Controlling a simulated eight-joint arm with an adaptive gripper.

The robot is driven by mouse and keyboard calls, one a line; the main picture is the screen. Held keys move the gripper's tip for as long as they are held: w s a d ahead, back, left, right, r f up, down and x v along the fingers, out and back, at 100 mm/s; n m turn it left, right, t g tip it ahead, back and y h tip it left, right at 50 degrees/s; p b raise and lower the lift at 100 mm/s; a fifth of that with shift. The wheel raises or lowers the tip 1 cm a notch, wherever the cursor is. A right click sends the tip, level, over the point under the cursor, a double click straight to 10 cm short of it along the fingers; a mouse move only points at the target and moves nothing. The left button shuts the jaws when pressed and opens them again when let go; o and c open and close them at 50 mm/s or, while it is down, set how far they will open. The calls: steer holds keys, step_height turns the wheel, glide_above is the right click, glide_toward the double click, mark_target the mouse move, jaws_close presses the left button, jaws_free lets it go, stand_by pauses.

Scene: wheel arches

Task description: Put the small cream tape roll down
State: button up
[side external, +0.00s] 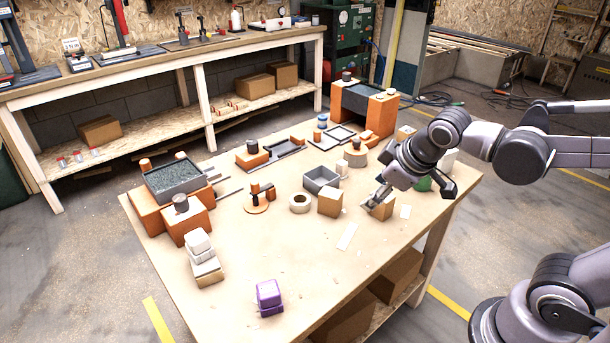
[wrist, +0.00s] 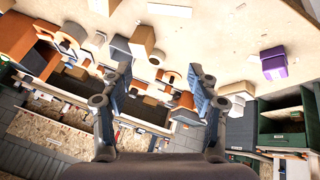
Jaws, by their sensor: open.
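A cream tape roll (side external: 300,209) lies flat on the table near its middle, left of a cardboard box (side external: 330,202). Another cream, roll-like piece (side external: 355,160) stands farther back with a darker part on top; I cannot tell which of the two the task names. My gripper (side external: 377,204) is low over the right part of the table, by a small brown box, apart from both rolls. In the wrist view my gripper (wrist: 158,64) has its fingers wide apart, with nothing held between them.
A grey open bin (side external: 321,179) stands behind the cardboard box. A purple block (side external: 269,297) is near the front edge. Orange blocks with a grey tray (side external: 173,178) stand at the left. The table's front middle is mostly clear, with a white strip (side external: 348,236) there.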

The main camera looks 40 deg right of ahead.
steer(key=w+f+n+h, duration=0.2)
steer(key=w+n+h, duration=0.1)
steer(key=w+n, duration=0.5)
steer(key=w+a+f+n+h, duration=0.4)
steer(key=w+f+n, duration=0.3)
steer(key=w, duration=0.4)
steer(key=n+h, duration=0.3)
steer(key=n, duration=0.1)
glide_toward(302, 197)
steer(key=shift+s+a+r, duration=0.4)
steer(key=shift+s+r, duration=0.3)
steer(key=shift+r, duration=0.1)
steer(key=shift+a+f+n+t, duration=0.3)
steer(key=shift+f+n, duration=0.2)
steer(key=shift+f, duration=0.1)
steer(key=shift+x, duration=5.4)
steer(key=c, duration=1)
